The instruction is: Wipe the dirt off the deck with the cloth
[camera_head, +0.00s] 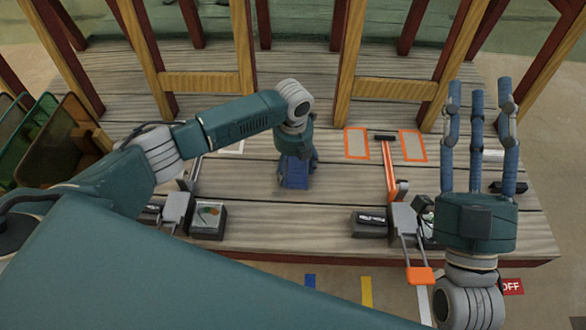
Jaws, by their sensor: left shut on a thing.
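The wooden deck (250,225) spans the middle of the camera_head view. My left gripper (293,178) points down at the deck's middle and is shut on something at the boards. Its blue fingers and the blue thing at their tips blend together, so the cloth's outline is hard to tell and it is mostly hidden. I cannot make out a clear dirt mark; the boards under the gripper are covered. My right gripper (479,92) is open and empty, its fingers spread and pointing away over the deck's right side.
Two orange-outlined patches (356,144) (412,146) lie on the deck, with an orange-handled tool (389,165) between them. Gauge box (208,220) and dark box (369,224) sit at the front edge. Wooden posts with rails (205,84) stand behind. Bins (70,140) stand left.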

